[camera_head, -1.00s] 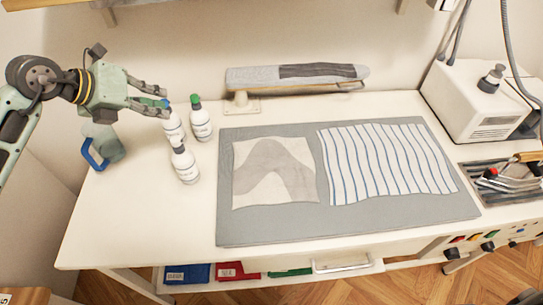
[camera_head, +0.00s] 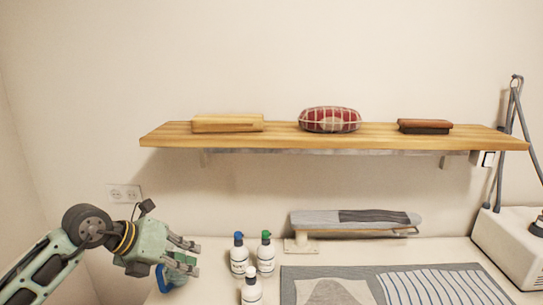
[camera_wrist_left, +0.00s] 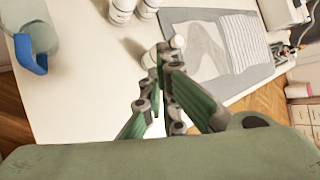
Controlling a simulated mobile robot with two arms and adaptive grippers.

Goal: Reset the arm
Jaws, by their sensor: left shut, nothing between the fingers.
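My left gripper (camera_head: 188,256) comes in from the left in the head view, shut and empty. It hangs over the left end of the table, left of the bottles and over a blue-handled jug (camera_head: 172,272) that it partly hides. In the left wrist view its fingers (camera_wrist_left: 160,55) come together above the table, with nothing between them. My right gripper is in neither view.
Three white bottles stand on the table: blue-capped (camera_head: 239,258), green-capped (camera_head: 266,255) and one in front (camera_head: 251,290). A sleeve board (camera_head: 355,220) stands behind a grey mat (camera_head: 450,268). A wall shelf (camera_head: 280,137) holds a red pincushion (camera_head: 330,120). A white machine (camera_head: 510,245) is at right.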

